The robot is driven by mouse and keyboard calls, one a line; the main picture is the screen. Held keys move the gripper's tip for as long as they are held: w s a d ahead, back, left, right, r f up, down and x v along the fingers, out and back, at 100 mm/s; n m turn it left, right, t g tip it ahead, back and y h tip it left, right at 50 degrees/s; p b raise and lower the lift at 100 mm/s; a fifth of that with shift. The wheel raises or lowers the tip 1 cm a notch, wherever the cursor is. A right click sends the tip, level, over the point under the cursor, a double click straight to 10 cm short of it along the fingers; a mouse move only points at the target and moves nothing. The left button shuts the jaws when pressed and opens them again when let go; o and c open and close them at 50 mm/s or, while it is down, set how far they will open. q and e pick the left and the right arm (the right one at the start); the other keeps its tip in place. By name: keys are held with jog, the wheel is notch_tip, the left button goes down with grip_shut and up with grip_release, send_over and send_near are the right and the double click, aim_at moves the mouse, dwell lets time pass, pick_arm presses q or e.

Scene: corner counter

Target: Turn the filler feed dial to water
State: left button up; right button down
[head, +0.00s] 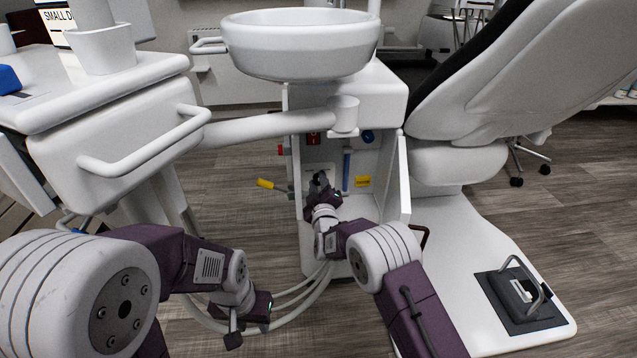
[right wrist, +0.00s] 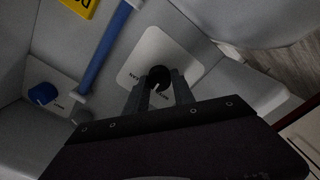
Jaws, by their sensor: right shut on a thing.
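A round black dial (right wrist: 158,77) with a white pointer mark sits on a white plate (right wrist: 152,50) inside the open cabinet. Small lettering stands on both sides of it, too blurred to read surely. My right gripper (right wrist: 159,88) has one finger on each side of the dial and is shut on it. In the head view my right gripper (head: 320,182) reaches into the cabinet and hides most of the dial. My left gripper (head: 236,336) hangs low at the bottom left, away from the cabinet. Its fingers are too small to tell open or shut.
The cabinet (head: 405,180) has a blue tube (head: 347,171), a yellow label (head: 362,181), a blue knob (head: 368,136) and a red part (head: 313,138). A yellow-handled lever (head: 266,184) sticks out left. A basin (head: 300,45) and a white arm (head: 265,127) hang above.

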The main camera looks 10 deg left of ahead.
jog(key=n, duration=0.4)
jog(key=shift+f+n, duration=0.1)
jog(key=shift+n, duration=2)
jog(key=shift+f, duration=0.1)
jog(key=c, duration=1.1)
grip_release()
jog(key=shift+o, duration=0.2)
